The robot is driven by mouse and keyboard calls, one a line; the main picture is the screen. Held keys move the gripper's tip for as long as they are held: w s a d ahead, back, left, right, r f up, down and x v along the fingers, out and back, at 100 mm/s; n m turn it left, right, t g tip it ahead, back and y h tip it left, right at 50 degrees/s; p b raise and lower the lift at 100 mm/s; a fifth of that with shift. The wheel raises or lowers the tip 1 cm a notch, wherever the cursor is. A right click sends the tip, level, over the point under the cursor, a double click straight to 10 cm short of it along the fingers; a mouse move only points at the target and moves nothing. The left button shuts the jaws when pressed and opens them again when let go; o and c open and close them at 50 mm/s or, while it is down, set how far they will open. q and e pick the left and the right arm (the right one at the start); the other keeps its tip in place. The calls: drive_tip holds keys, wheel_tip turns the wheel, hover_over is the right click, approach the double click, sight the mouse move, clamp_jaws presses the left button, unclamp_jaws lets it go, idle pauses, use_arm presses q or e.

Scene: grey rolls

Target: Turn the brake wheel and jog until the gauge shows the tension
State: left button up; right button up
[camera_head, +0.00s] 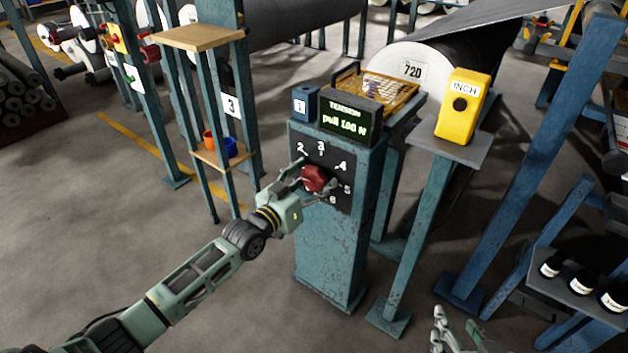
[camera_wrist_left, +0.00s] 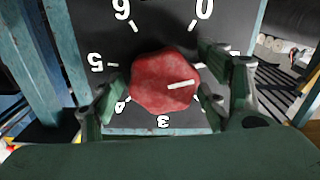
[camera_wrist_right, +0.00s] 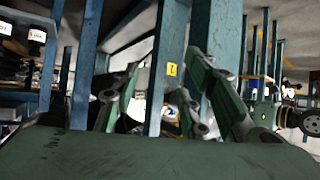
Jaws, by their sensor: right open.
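The red brake wheel (camera_head: 314,178) sits on a black numbered dial (camera_head: 345,180) on the blue post's front. My left gripper (camera_head: 318,182) has its fingers around it, on both sides; whether they press on it is unclear. In the left wrist view, the white mark on the wheel (camera_wrist_left: 163,82) points right, toward numerals hidden by a finger. The gauge (camera_head: 348,118) on the post reads "TENSION" and "pull" with a figure like 100 N. The yellow INCH box (camera_head: 462,105) with a black button stands on a stand at right. My right gripper (camera_head: 455,335) is open and empty, low in view.
A wooden-topped stand (camera_head: 203,37) is at left, and slanted blue beams (camera_head: 520,165) at right. Floor in front is clear.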

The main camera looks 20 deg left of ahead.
use_arm(q)
drive_tip(key=c, duration=1)
drive_tip(key=shift+d+f+m+p, duration=0.1)
drive_tip(key=shift+m+p, duration=0.6)
drive_tip(key=shift+m, duration=0.2)
use_arm(e)
drive_tip(key=s+d+f+g+h, duration=0.1)
drive_tip(key=s+d+f+g, duration=0.1)
drive_tip(key=s+f, duration=0.3)
drive_tip(key=shift+s+d+g, duration=0.15)
drive_tip(key=shift+s+g, duration=0.4)
drive_tip(key=shift+g, duration=0.35)
use_arm(q)
drive_tip(key=o, duration=1.1)
drive_tip(key=shift+s, duration=0.15)
drive_tip(key=v, duration=1.1)
drive_tip(key=shift+s, duration=0.35)
